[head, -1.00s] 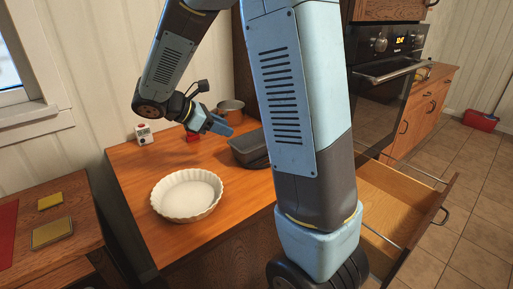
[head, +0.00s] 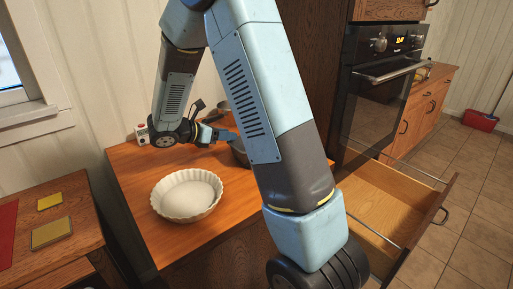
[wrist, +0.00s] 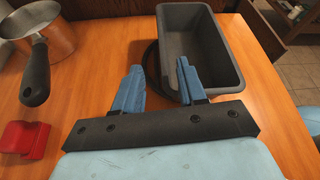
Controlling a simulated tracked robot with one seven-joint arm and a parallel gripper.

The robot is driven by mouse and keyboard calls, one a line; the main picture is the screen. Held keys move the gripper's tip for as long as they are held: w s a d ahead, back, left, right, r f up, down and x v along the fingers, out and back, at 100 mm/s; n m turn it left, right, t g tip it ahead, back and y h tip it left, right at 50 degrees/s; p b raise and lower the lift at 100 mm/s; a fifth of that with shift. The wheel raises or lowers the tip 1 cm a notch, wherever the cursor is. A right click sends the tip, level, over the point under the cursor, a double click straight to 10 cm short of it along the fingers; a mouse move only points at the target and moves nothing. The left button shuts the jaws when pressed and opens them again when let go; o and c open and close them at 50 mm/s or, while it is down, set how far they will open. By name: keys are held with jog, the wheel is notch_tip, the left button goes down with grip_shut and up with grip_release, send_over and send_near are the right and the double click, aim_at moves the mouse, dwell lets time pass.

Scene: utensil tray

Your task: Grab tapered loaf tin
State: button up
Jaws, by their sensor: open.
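The grey tapered loaf tin (wrist: 217,60) stands on the wooden counter, upright and empty, in the upper middle of the wrist view. In the head view only a small part of the tin (head: 239,154) shows; my arm hides the rest. My gripper (wrist: 158,68) is open and empty at the tin's near left side. In the wrist view its right finger overlaps the tin's near left corner and its left finger is outside the left wall. I cannot tell whether either finger touches the tin. The gripper (head: 230,135) also shows in the head view.
A dark curved item (wrist: 150,62) lies close beside the tin's left wall. A metal saucepan (wrist: 62,40) with a black handle and a red object (wrist: 24,139) are to the left. A white fluted dish (head: 187,196) sits at the counter's front. An open drawer (head: 385,205) is at right.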

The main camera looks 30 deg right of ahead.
jog(key=shift+r+x, duration=0.2)
jog(key=shift+x, duration=2.95)
jog(key=shift+s+d, duration=0.1)
jog(key=shift+s, duration=0.05)
grip_shut()
